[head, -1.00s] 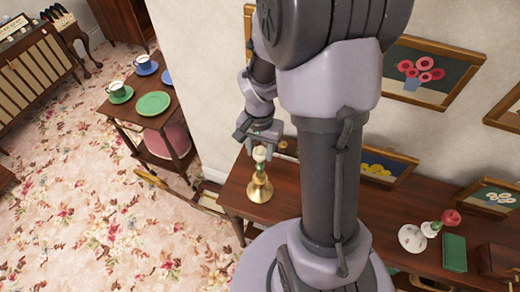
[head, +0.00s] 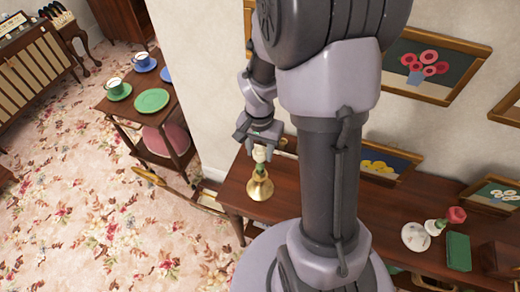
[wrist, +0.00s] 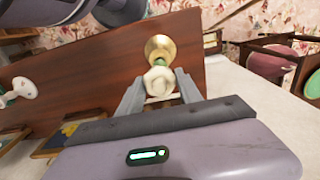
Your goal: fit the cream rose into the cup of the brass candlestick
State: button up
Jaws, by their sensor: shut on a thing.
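The cream rose (head: 261,154) has a pale head and a short green stem. My gripper (head: 262,151) is shut on it and holds it upright over the brass candlestick (head: 260,188). The candlestick stands on the left part of the dark wooden table. In the wrist view the rose (wrist: 159,83) lies between the fingers of my gripper (wrist: 160,75), with the candlestick's round brass base (wrist: 160,46) behind it. The rose head hides most of the cup. I cannot tell how far the stem is inside the cup.
Framed pictures line the wall behind. A small side table with a green plate (head: 151,100) is at the left.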

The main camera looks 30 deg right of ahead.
jog(key=shift+f+b, duration=0.5)
jog(key=shift+f, duration=0.1)
jog(key=o, duration=1.2)
notch_tip(320, 180, up, 17)
jog(key=p, duration=0.5)
jog(key=shift+r, duration=0.2)
jog(key=s+a+f+n+t+y+b, duration=0.1)
jog(key=s+a+f+n+t+b, duration=0.2)
jog(key=s+a+b, duration=0.2)
jog(key=s+a+f+n+t+y+b, duration=0.1)
jog(key=s+a+f+n+t+b, duration=0.1)
jog(key=s+a+b, duration=0.4)
jog(key=a+f+n+b, duration=0.1)
jog(key=a+b, duration=0.2)
jog(key=b, duration=0.1)
jog(key=shift+s+a+t, duration=0.2)
jog(key=shift+a+t, duration=0.1)
jog(key=shift+t, duration=0.1)
